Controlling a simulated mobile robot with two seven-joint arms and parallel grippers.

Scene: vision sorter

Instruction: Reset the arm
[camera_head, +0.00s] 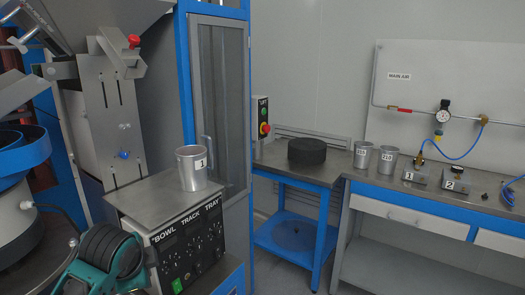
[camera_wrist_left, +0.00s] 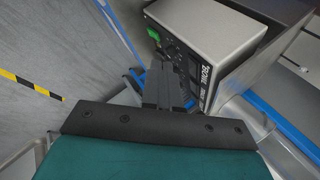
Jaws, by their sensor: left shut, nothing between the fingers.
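My left gripper (camera_wrist_left: 166,82) shows in the left wrist view with its dark fingers together and nothing between them. The fingers point toward the grey control box (camera_wrist_left: 215,40), which has a green switch and dark front panel. In the head view my teal and black left arm is at the bottom left, in front of the control box (camera_head: 185,255); its fingertips cannot be made out there. My right gripper is in neither view.
A feeder bowl (camera_head: 22,150) is at left. A black round block (camera_head: 307,151) and two metal cups (camera_head: 363,155) (camera_head: 387,162) stand on benches behind. Striped tape (camera_wrist_left: 30,87) marks the floor.

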